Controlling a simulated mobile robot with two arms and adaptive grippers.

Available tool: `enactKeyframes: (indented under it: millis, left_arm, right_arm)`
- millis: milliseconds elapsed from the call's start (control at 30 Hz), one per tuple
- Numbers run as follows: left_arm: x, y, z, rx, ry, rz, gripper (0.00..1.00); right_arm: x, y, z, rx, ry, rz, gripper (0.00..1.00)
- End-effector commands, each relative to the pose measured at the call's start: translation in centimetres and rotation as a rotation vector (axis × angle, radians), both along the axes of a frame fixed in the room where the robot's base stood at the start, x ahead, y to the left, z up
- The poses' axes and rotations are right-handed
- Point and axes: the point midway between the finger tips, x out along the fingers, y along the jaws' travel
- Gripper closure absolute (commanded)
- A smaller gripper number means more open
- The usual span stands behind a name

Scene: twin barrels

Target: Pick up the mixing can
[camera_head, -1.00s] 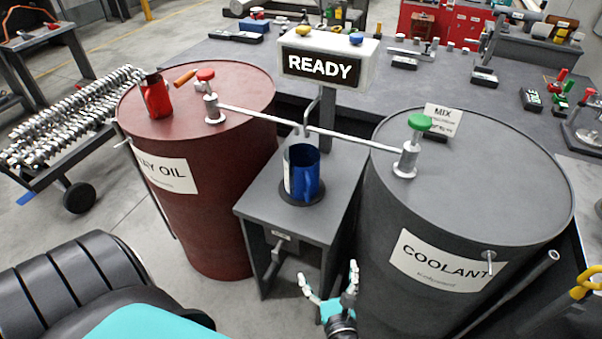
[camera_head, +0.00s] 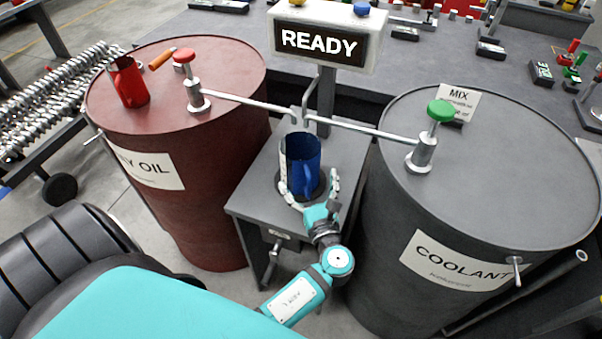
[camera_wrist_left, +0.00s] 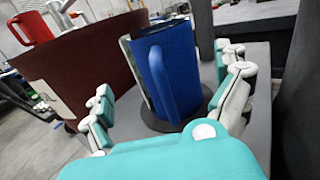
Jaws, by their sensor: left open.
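The mixing can (camera_head: 301,163) is a blue can with a handle and a pale label on its left side. It stands upright on a dark round pad on the grey stand (camera_head: 352,158) between the two barrels. My left gripper (camera_head: 309,188) is open at the near side of the can, with one finger to its left and one to its right. In the left wrist view the can (camera_wrist_left: 165,72) stands ahead between the spread fingers (camera_wrist_left: 168,100), its handle facing me. I cannot see the fingers pressing on it. My right gripper is not in view.
A dark red oil barrel (camera_head: 215,225) stands left and a grey coolant barrel (camera_head: 490,150) right. Their metal spouts (camera_head: 345,131) meet above the can, below a READY sign (camera_head: 320,43). A red can (camera_head: 129,82) sits on the oil barrel. A workbench (camera_head: 430,65) lies behind.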

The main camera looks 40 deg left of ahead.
Motion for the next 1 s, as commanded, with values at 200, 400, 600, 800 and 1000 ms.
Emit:
enactKeyframes:
  millis: [200,400,600,800,1000]
  left_arm:
    - [1.0,1.0,0.0,0.0,0.0,-0.001,0.0]
    - [2.4,2.4,0.4,0.0,-0.003,0.0,0.0]
    - [4.3,4.5,0.5,0.001,-0.001,0.0,0.0]
    - [4.4,4.7,0.6,-0.001,0.001,-0.001,0.0]
    - [4.4,4.7,0.6,-0.001,0.001,-0.001,0.21]
  right_arm:
    - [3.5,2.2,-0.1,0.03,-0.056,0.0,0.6]
    - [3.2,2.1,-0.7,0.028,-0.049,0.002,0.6]
    - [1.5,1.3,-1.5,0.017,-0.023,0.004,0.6]
    - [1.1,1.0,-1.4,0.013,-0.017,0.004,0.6]
    - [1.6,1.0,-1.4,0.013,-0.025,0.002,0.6]
